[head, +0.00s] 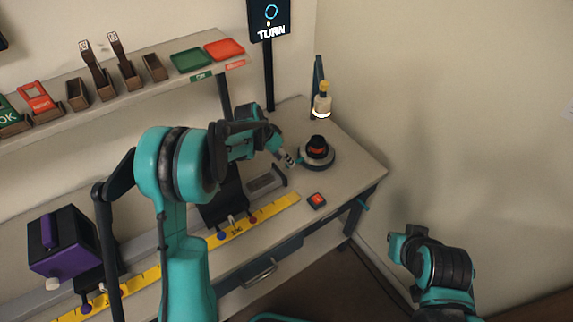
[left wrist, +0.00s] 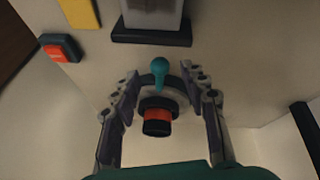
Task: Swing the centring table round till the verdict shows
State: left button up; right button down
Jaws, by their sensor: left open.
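The centring table (head: 318,158) is a round grey turntable at the right end of the bench, with a black lens with a red-orange band (head: 317,147) standing on it. In the left wrist view the lens (left wrist: 157,122) shows between my fingers, and a teal knob (left wrist: 159,72) stands at the table's rim. My left gripper (head: 287,157) is open, beside the table's left side; in the left wrist view its fingers (left wrist: 162,78) lie either side of the knob, with no clear contact. The display (head: 269,18) reads "TURN" under a blue ring. My right gripper is not visible, only part of that arm.
A red button (head: 317,200) sits near the front edge. A lamp-like bottle (head: 322,103) stands behind the table. A yellow ruler (head: 240,228) runs along the bench front. Green (head: 190,59) and red (head: 224,49) trays sit on the shelf. A purple box (head: 65,247) is at left.

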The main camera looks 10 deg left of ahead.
pick_arm(q)
jog(key=shift+b+x, duration=0.35)
jog(key=shift+x, duration=1.15)
grip_shut()
jog(key=shift+s+d, duration=0.1)
